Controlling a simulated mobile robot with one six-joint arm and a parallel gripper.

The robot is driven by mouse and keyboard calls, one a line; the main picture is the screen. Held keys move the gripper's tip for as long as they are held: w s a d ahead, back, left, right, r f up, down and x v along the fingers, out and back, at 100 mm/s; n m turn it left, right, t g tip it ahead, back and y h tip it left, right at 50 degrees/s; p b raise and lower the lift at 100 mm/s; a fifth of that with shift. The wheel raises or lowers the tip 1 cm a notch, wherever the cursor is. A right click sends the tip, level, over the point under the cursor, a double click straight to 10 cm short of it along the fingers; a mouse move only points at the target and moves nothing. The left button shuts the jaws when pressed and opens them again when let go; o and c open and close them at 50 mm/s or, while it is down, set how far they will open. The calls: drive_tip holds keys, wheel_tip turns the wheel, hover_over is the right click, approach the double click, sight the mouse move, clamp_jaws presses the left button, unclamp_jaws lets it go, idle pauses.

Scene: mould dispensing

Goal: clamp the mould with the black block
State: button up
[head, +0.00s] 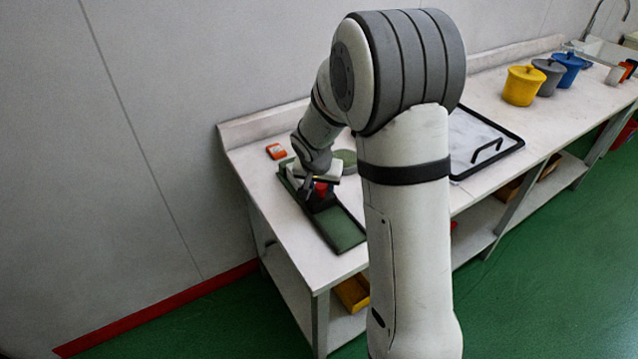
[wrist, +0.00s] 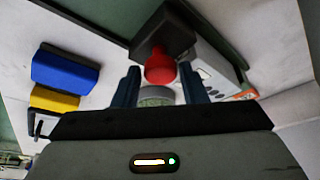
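The black block (wrist: 165,32) shows at the top of the wrist view, with a red knob (wrist: 160,66) on it. My gripper (wrist: 158,85) is open, its two dark fingers on either side of the knob with a gap showing. In the head view my gripper (head: 309,187) is low over the black-edged fixture with a green surface (head: 338,228), and the red knob (head: 321,187) shows beside the fingers. A grey-green round piece (wrist: 156,96) shows between the fingers in the wrist view; I cannot tell whether it is the mould.
Blue (wrist: 66,70) and yellow (wrist: 54,99) blocks lie at the left of the wrist view. An orange box (head: 276,151) lies on the bench behind the fixture. A black-rimmed panel with a handle (head: 487,150) and yellow (head: 522,88), grey and blue pots stand farther right.

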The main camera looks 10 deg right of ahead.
sight(317, 205)
clamp_jaws()
drive_tip(key=shift+w+b, duration=0.15)
drive_tip(key=shift+b, duration=0.85)
drive_tip(key=shift+o, duration=1.7)
unclamp_jaws()
drive_tip(key=v, duration=0.8)
